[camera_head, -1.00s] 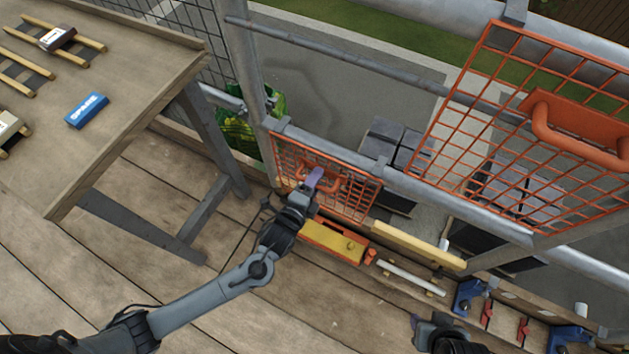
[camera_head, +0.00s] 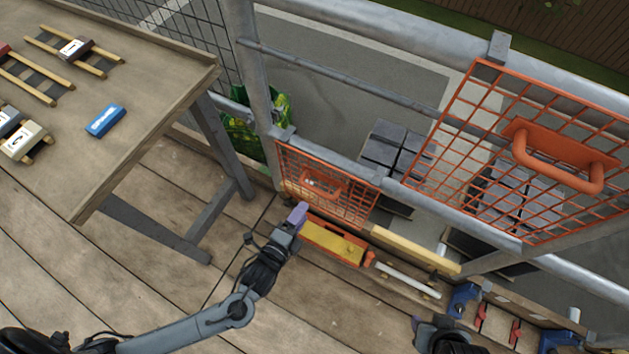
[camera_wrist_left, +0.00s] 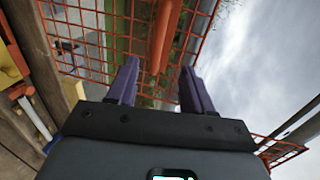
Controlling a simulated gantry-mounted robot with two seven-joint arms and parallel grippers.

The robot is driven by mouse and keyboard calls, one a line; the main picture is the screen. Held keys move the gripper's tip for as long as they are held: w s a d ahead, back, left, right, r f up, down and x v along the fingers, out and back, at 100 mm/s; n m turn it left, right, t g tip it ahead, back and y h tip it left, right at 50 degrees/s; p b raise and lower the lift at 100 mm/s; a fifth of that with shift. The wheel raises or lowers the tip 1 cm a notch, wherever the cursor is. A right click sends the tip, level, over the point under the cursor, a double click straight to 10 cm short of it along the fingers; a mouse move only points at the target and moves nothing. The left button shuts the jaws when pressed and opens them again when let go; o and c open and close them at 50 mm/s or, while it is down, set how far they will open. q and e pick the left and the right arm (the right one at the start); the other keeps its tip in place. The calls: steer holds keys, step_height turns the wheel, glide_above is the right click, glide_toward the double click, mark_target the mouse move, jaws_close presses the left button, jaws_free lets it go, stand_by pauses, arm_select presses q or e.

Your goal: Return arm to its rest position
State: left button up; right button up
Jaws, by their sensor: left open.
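My left gripper (camera_head: 298,213) is at the lower left of a small orange mesh panel (camera_head: 350,204) in the head view, apart from the panel's orange handle (camera_head: 322,183). In the left wrist view its two purple fingers (camera_wrist_left: 160,82) are spread with nothing between them. An orange bar and mesh (camera_wrist_left: 75,22) show beyond the fingertips. My left arm reaches in from the bottom left. My right gripper (camera_head: 440,334) is a dark shape at the bottom edge, and its fingers cannot be made out.
A wooden table (camera_head: 150,120) with a blue block (camera_head: 105,120) and several slatted pieces stands at left. A grey rail (camera_head: 345,168) runs along the deck edge. A yellow and orange tool (camera_head: 335,243) lies near the gripper. The deck (camera_head: 150,270) at lower left is clear.

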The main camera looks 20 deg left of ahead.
arm_select(q)
steer(key=s+a+r+n+g+p, duration=0.1)
steer(key=r+n+p, duration=0.2)
steer(key=r+p, duration=0.35)
steer(key=s+a+r+n+g+y+p, duration=0.1)
steer(key=a+r+n+g+p, duration=0.1)
steer(key=r+p, duration=0.45)
steer(key=s+a+r+n+g+p, duration=0.1)
steer(key=r+n+p, duration=0.2)
steer(key=r+p, duration=0.35)
steer(key=s+a+r+n+g, duration=0.3)
steer(key=s+n+g, duration=0.55)
steer(key=s, duration=0.25)
step_height(320, 180, up, 38)
steer(key=p, duration=3.7)
steer(key=shift+r+n+y, duration=0.2)
steer(key=shift+n+y, duration=0.2)
steer(key=shift+n, duration=0.05)
steer(key=shift+s+f+t, duration=0.1)
steer(key=shift+t, duration=0.15)
